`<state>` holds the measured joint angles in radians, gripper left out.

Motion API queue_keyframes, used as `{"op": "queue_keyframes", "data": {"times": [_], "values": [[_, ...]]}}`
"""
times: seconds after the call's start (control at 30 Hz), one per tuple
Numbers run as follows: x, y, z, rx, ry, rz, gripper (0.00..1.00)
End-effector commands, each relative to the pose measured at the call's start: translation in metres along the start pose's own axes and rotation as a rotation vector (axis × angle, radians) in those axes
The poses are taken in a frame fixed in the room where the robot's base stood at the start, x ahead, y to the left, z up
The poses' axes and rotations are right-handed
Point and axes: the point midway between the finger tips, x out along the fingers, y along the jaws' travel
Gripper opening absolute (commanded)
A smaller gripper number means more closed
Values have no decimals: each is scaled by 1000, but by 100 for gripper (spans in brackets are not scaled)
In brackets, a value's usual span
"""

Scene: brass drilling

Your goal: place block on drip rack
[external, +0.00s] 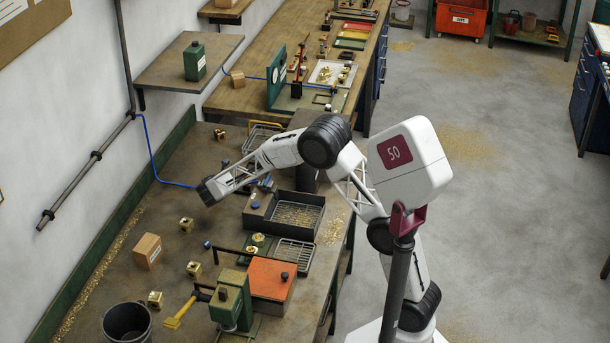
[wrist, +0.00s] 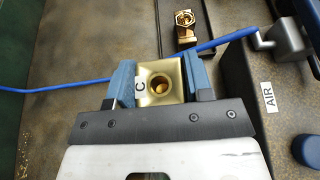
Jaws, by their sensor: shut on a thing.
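The block is a brass cube with a round hole and a letter C label (wrist: 160,68). In the wrist view it sits between the blue fingers of my gripper (wrist: 160,84), which is shut on it. In the external view the end of my arm hangs over the left part of the near bench; the fingers and the held block cannot be made out there. A shallow tray with a wire grid (external: 294,253), which looks like the drip rack, lies on the bench to the right of and nearer than the arm's end. Its grid looks empty.
A dark tray of brass chips (external: 297,215), an orange-lidded box (external: 271,279) and a green machine (external: 231,302) stand around the rack. A blue hose (wrist: 70,87) passes below my gripper.

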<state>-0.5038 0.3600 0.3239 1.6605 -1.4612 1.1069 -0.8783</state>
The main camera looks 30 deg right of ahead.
Motion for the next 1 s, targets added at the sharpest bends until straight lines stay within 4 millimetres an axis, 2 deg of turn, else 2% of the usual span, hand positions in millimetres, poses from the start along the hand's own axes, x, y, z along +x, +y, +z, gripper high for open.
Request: {"op": "queue_keyframes", "data": {"times": [0.37, 1.0], "values": [[-21, -16, 7, -9, -3, 33, 0], [-87, -81, 22, -45, -12, 140, 0]]}}
